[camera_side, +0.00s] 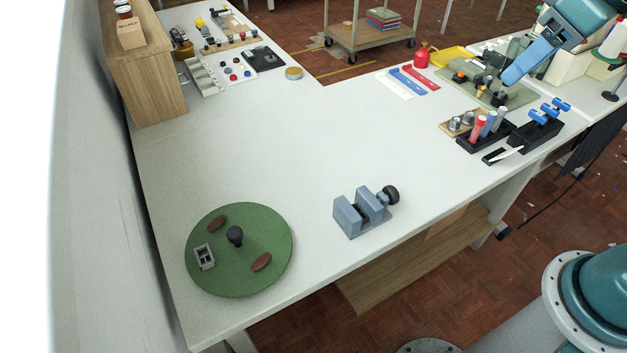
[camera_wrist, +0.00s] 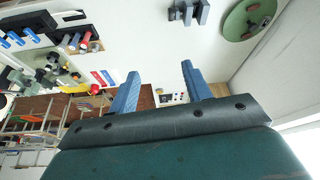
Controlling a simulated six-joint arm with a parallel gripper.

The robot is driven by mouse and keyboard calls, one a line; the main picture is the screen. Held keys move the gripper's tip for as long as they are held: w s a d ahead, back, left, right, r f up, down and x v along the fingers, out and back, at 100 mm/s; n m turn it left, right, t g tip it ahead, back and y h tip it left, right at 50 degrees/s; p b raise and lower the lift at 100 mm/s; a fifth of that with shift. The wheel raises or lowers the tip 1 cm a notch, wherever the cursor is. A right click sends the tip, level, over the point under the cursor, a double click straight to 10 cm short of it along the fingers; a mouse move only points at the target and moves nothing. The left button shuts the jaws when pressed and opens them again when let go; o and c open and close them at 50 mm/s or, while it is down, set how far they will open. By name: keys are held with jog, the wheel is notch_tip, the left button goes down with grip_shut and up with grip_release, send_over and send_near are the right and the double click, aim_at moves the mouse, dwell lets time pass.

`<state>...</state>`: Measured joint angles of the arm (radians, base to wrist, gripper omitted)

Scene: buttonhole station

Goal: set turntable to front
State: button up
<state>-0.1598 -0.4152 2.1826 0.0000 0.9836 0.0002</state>
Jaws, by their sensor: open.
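The turntable is a round green disc (camera_side: 240,285) lying flat near the left front corner of the white table. A black knob (camera_side: 235,236) stands near its middle. A grey slotted block (camera_side: 204,256) sits at its left rim, and two brown oval pads (camera_side: 217,223) (camera_side: 261,262) lie at its back and its right front. The disc also shows at the top right of the wrist view (camera_wrist: 233,27). My gripper (camera_wrist: 160,74) is open and empty, its blue fingers spread. In the side view it hangs at the top right (camera_side: 525,65), far from the turntable.
A blue-grey vise (camera_side: 362,212) stands right of the turntable, near the table's front edge. A black rack with cylinders (camera_side: 485,135), blue-handled tools (camera_side: 548,112) and a green mat (camera_side: 515,95) are at the right. A wooden cabinet (camera_side: 150,85) stands back left. The middle tabletop is clear.

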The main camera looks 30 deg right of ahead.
jog(key=w+a+n+g, duration=0.1)
jog(key=w+a+n, duration=0.1)
jog(key=w+a, duration=0.75)
jog(key=n+g, duration=0.3)
jog(key=n, duration=0.2)
send_over(234, 231)
notch_tip(234, 231, down, 17)
jog(key=shift+f+h, duration=0.15)
jog(key=shift+h, duration=0.15)
jog(key=shift+f, duration=0.15)
notch_tip(234, 231, down, 14)
jog(key=shift+r, duration=0.25)
grip_shut()
